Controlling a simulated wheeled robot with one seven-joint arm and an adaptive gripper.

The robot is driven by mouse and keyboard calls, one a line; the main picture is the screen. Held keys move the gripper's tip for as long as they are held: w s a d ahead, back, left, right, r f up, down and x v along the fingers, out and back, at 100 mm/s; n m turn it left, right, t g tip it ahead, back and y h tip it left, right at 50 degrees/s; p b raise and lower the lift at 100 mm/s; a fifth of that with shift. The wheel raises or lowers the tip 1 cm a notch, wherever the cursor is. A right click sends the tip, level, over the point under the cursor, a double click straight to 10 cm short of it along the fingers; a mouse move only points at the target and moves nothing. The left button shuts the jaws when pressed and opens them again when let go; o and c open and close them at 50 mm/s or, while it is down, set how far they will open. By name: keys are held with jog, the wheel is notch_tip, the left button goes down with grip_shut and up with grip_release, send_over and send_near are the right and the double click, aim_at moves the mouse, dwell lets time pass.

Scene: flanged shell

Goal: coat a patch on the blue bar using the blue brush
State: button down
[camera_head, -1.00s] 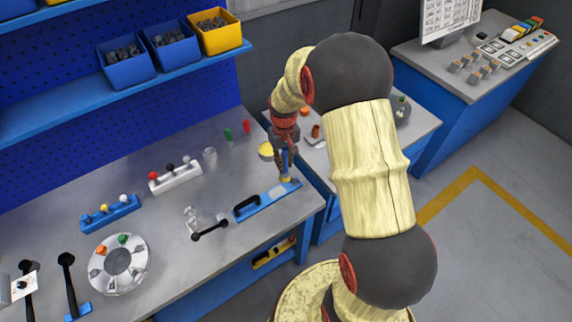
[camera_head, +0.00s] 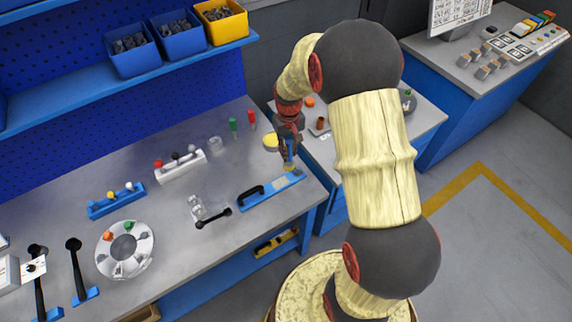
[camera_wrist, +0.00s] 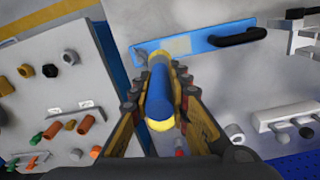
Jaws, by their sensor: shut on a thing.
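The blue bar (camera_head: 262,199) lies on the grey bench near its right front corner and has a black handle. It also shows at the top of the wrist view (camera_wrist: 200,43), with a pale grey-beige patch (camera_wrist: 176,46) left of the handle. My gripper (camera_head: 290,151) is above the bar's right part. It is shut on the blue brush (camera_wrist: 160,92), whose blue handle with yellow bands stands between the fingers. The brush (camera_head: 289,161) points down toward the bar. I cannot tell whether its tip touches the bar, as the fingers and handle hide the tip in the wrist view.
A black lever (camera_head: 213,218) with a clear block, a white knob rail (camera_head: 181,166) and a ring-shaped holder (camera_head: 125,249) are to the left. A second table (camera_head: 423,115) with small parts adjoins at right.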

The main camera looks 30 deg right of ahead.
jog(key=p, duration=0.4)
jog(key=shift+w+r, duration=0.1)
jog(key=shift+r, duration=0.25)
jog(key=p, duration=0.2)
jog(key=shift+f+p, duration=0.15)
jog(key=shift+p, duration=0.25)
